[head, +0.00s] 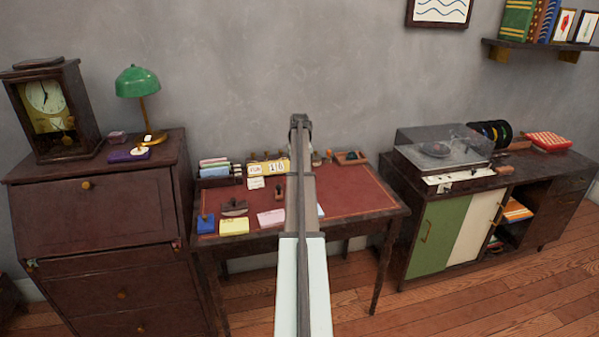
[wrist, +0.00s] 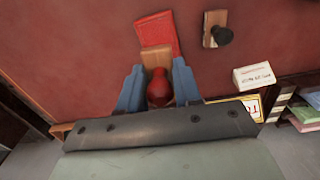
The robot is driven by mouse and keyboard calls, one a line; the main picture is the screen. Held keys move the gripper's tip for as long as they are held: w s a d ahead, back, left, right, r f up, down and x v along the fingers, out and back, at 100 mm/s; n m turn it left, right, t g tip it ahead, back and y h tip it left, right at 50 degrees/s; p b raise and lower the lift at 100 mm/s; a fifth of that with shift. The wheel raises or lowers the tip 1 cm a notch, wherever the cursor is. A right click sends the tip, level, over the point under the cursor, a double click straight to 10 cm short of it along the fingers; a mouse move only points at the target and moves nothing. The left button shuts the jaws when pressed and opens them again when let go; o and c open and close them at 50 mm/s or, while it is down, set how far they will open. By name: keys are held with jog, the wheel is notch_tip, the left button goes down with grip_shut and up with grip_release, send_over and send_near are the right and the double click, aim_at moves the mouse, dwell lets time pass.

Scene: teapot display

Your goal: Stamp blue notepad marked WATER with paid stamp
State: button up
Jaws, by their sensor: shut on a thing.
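In the wrist view my gripper (wrist: 157,82) has its two blue fingers closed around a stamp (wrist: 159,92) with a rounded red handle and a pale wooden base. The stamp's face is hidden, so its word cannot be read. A bright red flat piece (wrist: 157,31) shows just beyond the base; whether they touch I cannot tell. In the head view my arm hides the gripper and stamp. A light blue pad (head: 320,211) shows only as a sliver behind my arm. A yellow pad (head: 233,226) and pink pad (head: 270,218) lie left of it. No WATER lettering is legible.
A black-knobbed stamp (wrist: 218,34) lies beside the gripper. A white box (wrist: 254,77) and yellow calendar (head: 267,168) stand at the desk's back. A dark blue item (head: 205,223) is at the front left. The red desk top (head: 362,193) is clear at right.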

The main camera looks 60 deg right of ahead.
jog(key=shift+s+d, duration=0.15)
jog(key=shift+s, duration=0.15)
jog(key=s+a, duration=0.9)
jog(key=a, duration=0.1)
jog(key=shift+s+f, duration=0.15)
jog(key=shift+f, duration=2.9)
jog(key=shift+f, duration=0.6)
jog(key=shift+r, duration=0.1)
notch_tip(320, 180, up, 7)
dwell(0.7)
